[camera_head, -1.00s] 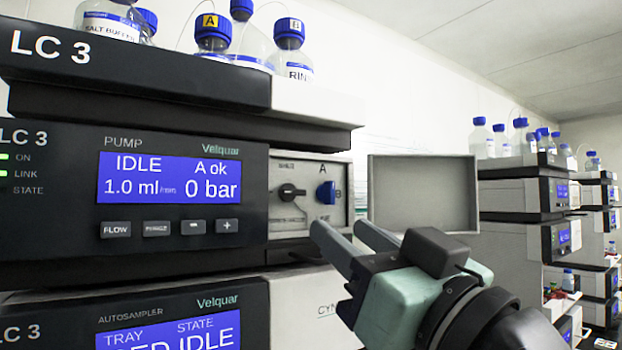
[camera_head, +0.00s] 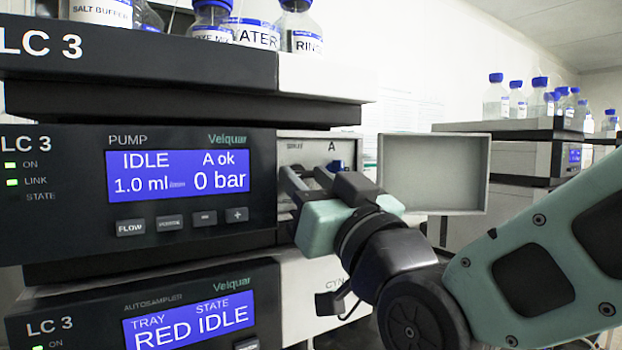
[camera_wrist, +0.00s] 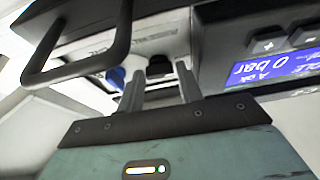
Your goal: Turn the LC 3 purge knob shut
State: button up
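The LC 3 pump module (camera_head: 60,165) shows IDLE and 0 bar. A pale valve panel (camera_head: 300,149) is at its right end. Earlier it showed a black knob at left and a blue knob at right, marked A and B. Now the blue knob (camera_head: 336,165) shows partly above my gripper (camera_head: 307,178), and the black knob is hidden behind the fingers. My gripper's fingers are apart, at the panel around the black knob's place. In the wrist view the fingers (camera_wrist: 160,80) straddle a dark shape, and the blue knob (camera_wrist: 115,75) lies left of them. Contact cannot be told.
A grey open door or tray (camera_head: 435,172) juts out just right of the panel. The autosampler (camera_head: 150,310) is below. Bottles (camera_head: 300,30) stand on top. A dark handle-like bar (camera_wrist: 85,55) crosses the wrist view. More stacks (camera_head: 540,155) stand behind at right.

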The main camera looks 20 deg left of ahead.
jog(key=c, duration=0.5)
jog(key=shift+o, duration=0.2)
